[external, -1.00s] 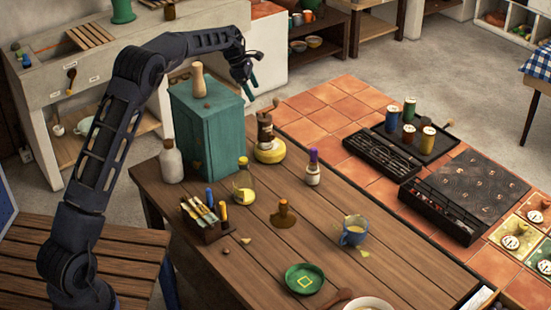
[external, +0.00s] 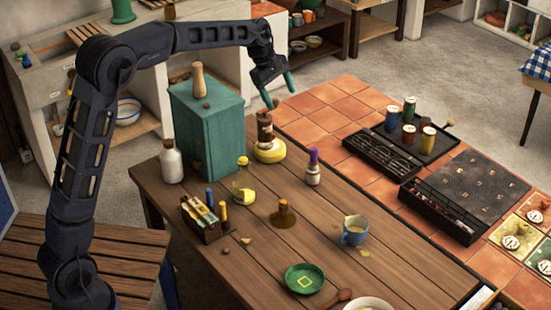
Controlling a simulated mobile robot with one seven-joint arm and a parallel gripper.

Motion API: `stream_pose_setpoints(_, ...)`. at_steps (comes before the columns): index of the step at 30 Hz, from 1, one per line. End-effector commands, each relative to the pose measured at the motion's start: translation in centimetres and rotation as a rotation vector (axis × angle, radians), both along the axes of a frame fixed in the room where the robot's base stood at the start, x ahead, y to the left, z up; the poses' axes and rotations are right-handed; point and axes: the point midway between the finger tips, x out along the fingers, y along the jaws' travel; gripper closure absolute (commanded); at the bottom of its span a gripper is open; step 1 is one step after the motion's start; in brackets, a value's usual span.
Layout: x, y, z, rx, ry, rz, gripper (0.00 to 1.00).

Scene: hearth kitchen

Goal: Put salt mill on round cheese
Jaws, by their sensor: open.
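A yellow round cheese (external: 269,152) lies near the back edge of the wooden table. A brown mill with a side crank (external: 265,128) appears to stand upright on it; I take this for the salt mill, though the label cannot be read. My gripper (external: 276,88) is open and empty, pointing down just above the mill, its dark teal fingers apart. From this angle I cannot tell the exact gap between fingers and mill. A pale turned wooden piece (external: 198,81) stands on the teal cabinet, away from the gripper.
The teal cabinet (external: 208,128) rises left of the cheese. A white bottle (external: 171,161), a purple-topped bottle (external: 312,168), a yellow-filled flask (external: 243,182), a caddy (external: 205,219), a blue mug (external: 354,231) and a green plate (external: 304,279) share the table. Its middle has bare patches.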

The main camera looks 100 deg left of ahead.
Motion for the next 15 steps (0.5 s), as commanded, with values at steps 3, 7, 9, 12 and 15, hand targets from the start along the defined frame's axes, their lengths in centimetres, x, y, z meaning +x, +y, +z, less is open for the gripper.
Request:
stream_pose_setpoints(3, 1.3, -6.6, 2.4, 0.058, 0.000, -0.166, 0.25)
stream_pose_setpoints(7, 1.7, -13.3, 4.4, 0.122, 0.002, -0.351, 0.25)
stream_pose_setpoints(9, 1.7, -17.0, 5.3, 0.157, 0.000, -0.450, 0.25)
stream_pose_setpoints(12, 1.2, -22.0, 6.3, 0.209, -0.001, -0.593, 0.25)
stream_pose_setpoints(15, 0.3, -26.9, 7.1, 0.260, -0.002, -0.735, 0.25)
